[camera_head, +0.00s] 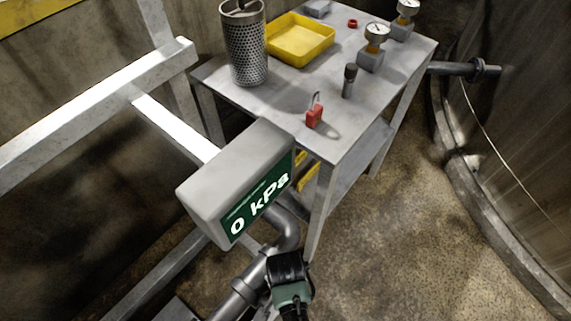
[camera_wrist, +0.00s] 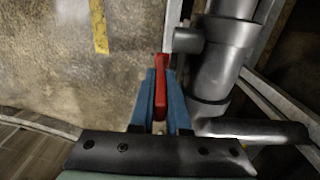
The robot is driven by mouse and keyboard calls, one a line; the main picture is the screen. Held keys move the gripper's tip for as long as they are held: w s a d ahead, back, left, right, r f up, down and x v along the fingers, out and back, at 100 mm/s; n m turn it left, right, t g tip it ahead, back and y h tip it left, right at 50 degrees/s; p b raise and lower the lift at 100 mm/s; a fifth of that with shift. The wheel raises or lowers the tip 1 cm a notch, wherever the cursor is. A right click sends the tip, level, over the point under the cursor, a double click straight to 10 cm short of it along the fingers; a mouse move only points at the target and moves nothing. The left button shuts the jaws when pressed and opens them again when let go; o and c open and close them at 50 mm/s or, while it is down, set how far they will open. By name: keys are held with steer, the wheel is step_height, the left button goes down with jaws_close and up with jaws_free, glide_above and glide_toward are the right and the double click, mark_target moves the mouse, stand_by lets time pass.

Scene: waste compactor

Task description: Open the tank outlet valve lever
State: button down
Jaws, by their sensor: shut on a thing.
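The red valve lever (camera_wrist: 161,92) shows in the wrist view, upright between the blue fingers of my gripper (camera_wrist: 160,100). The fingers are shut on it. The lever sits just left of the grey pipe and valve body (camera_wrist: 222,60), with a short stub pointing toward it. In the head view my gripper (camera_head: 290,268) is at the bottom centre, beside the grey pipe (camera_head: 250,280) and below the display box. The lever is hidden there behind my gripper.
A grey display box (camera_head: 215,185) reading "0 kPa" hangs just above my gripper. A metal table (camera_head: 270,95) behind it holds a yellow tray (camera_head: 300,42), a perforated cylinder (camera_head: 244,50), a red padlock (camera_head: 314,116) and gauges (camera_head: 375,38). A large tank (camera_head: 520,130) stands right; floor between is clear.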

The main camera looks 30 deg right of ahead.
steer(key=shift+s+a+r+h+p, duration=0.1)
steer(key=shift+s+a+h+p, duration=0.15)
steer(key=shift+a+h+p, duration=0.2)
steer(key=shift+s+a+f+t+h+p, duration=0.15)
steer(key=shift+a+t+h, duration=0.1)
steer(key=shift+h, duration=0.25)
steer(key=shift+a+f+t+h+p, duration=0.15)
steer(key=shift+a+t+h, duration=0.1)
steer(key=shift+h, duration=0.2)
steer(key=c, duration=0.9)
jaws_free()
steer(key=shift+r, duration=0.1)
steer(key=p+v, duration=0.2)
steer(key=v, duration=1.1)
steer(key=shift+p, duration=0.35)
